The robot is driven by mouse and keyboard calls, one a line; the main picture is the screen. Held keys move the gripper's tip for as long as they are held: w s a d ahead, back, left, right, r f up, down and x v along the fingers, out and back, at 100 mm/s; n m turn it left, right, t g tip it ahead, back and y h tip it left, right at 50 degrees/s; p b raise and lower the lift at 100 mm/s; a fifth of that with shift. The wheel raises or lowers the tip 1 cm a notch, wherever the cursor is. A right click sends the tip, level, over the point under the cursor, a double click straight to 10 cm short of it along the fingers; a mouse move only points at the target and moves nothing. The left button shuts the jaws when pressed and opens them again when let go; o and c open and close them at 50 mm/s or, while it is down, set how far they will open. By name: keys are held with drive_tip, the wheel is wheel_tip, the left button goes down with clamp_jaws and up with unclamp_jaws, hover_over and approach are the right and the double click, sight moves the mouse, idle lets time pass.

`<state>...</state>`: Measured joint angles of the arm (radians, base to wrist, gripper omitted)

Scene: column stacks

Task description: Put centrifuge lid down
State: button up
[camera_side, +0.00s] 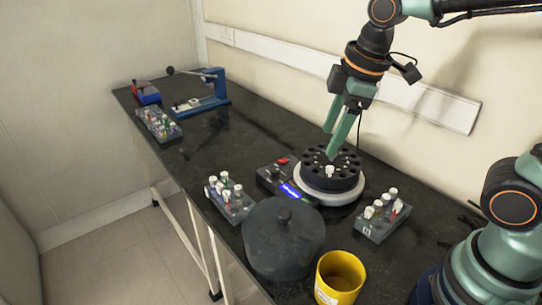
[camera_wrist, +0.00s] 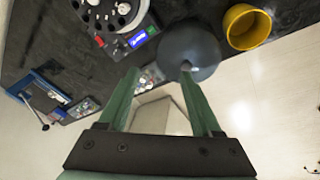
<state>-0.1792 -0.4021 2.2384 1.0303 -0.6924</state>
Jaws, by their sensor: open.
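The dark grey round centrifuge lid (camera_side: 284,245) with a small knob on top lies at the front edge of the black bench, in front of the centrifuge. The centrifuge (camera_side: 325,195) is uncovered, and its black rotor (camera_side: 345,180) with ring of holes and white centre shows. My gripper (camera_side: 331,143) is open and empty. Its green fingers point down over the back of the rotor in the side view; exact height is hard to tell. In the wrist view, the lid (camera_wrist: 192,42) shows beyond the fingertips of my gripper (camera_wrist: 161,73).
A yellow cup (camera_side: 340,278) stands right of the lid. Tube racks stand left (camera_side: 230,200) and right (camera_side: 382,217) of the centrifuge. Another rack (camera_side: 158,124) and a blue device (camera_side: 210,90) are at the far left. The bench between them is clear.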

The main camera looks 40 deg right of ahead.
drive_tip(key=s+d+m+t, duration=0.2)
drive_tip(key=d+m, duration=0.3)
drive_tip(key=m, duration=0.5)
drive_tip(key=shift+s+d+h, duration=0.3)
drive_tip(key=shift+s+d, duration=0.1)
